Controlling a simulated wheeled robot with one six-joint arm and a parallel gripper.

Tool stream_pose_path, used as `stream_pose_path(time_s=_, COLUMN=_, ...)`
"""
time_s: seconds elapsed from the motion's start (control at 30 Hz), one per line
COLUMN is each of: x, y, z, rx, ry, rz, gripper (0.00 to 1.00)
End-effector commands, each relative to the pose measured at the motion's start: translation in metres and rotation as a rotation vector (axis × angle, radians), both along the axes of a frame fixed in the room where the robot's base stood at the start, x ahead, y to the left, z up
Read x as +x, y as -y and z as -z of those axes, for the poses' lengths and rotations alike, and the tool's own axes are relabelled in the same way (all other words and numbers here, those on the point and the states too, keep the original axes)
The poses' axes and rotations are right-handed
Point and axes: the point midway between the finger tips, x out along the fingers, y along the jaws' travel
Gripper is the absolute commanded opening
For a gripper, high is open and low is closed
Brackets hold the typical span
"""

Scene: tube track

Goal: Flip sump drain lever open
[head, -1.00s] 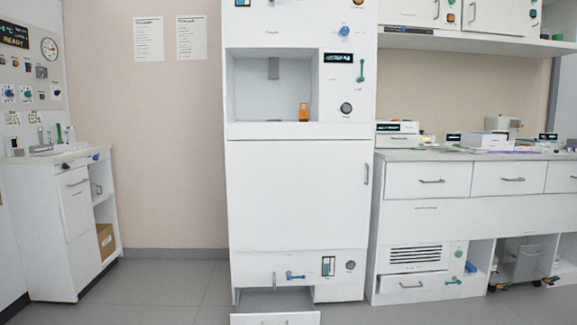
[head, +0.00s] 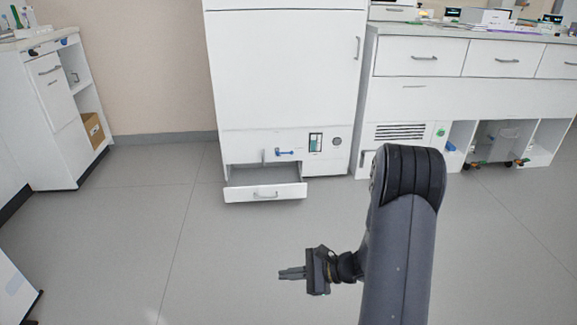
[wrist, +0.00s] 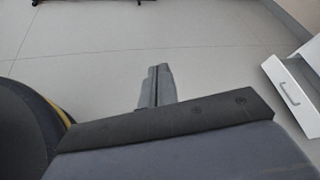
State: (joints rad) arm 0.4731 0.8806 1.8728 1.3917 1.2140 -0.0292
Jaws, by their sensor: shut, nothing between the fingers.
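A blue lever (head: 285,152) sits on the lower panel of the tall white cabinet, pointing sideways. A short grey upright handle (head: 263,156) is just left of it. I cannot read which is the sump drain lever. My gripper (head: 291,273) is shut and empty, held out over open floor in front of the cabinet and well apart from both levers. In the wrist view, its closed fingers (wrist: 156,86) point over bare floor; neither lever shows there.
A white drawer (head: 265,192) stands pulled out below the levers; its front also shows in the wrist view (wrist: 292,92). A small gauge window (head: 315,143) and round knob (head: 337,141) are right of the levers. The floor between is clear.

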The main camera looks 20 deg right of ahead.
Motion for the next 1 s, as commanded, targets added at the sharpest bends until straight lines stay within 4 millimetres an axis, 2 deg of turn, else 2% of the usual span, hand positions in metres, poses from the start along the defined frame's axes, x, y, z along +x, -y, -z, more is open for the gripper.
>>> stream_pose_path(time_s=0.03, x=0.013, y=0.017, z=0.016, rx=0.057, ry=-0.018, rz=0.098, gripper=0.00)
stream_pose_path(time_s=0.1, x=0.031, y=0.043, z=0.033, rx=0.133, ry=-0.026, rz=0.238, gripper=0.00)
stream_pose_path(time_s=0.17, x=0.043, y=0.067, z=0.050, rx=0.195, ry=-0.031, rz=0.359, gripper=0.00)
stream_pose_path(time_s=0.3, x=0.060, y=0.130, z=0.095, rx=0.325, ry=-0.031, rz=0.647, gripper=0.00)
stream_pose_path(time_s=0.4, x=0.059, y=0.177, z=0.132, rx=0.403, ry=-0.023, rz=0.855, gripper=0.00)
stream_pose_path(time_s=0.5, x=0.049, y=0.219, z=0.167, rx=0.462, ry=-0.007, rz=1.044, gripper=0.00)
stream_pose_path(time_s=0.6, x=0.034, y=0.251, z=0.197, rx=0.503, ry=0.007, rz=1.199, gripper=0.00)
stream_pose_path(time_s=0.7, x=0.020, y=0.273, z=0.218, rx=0.526, ry=0.019, rz=1.308, gripper=0.00)
stream_pose_path(time_s=0.8, x=0.011, y=0.285, z=0.229, rx=0.538, ry=0.031, rz=1.372, gripper=0.00)
stream_pose_path(time_s=1.0, x=0.007, y=0.290, z=0.234, rx=0.542, ry=0.035, rz=1.400, gripper=0.00)
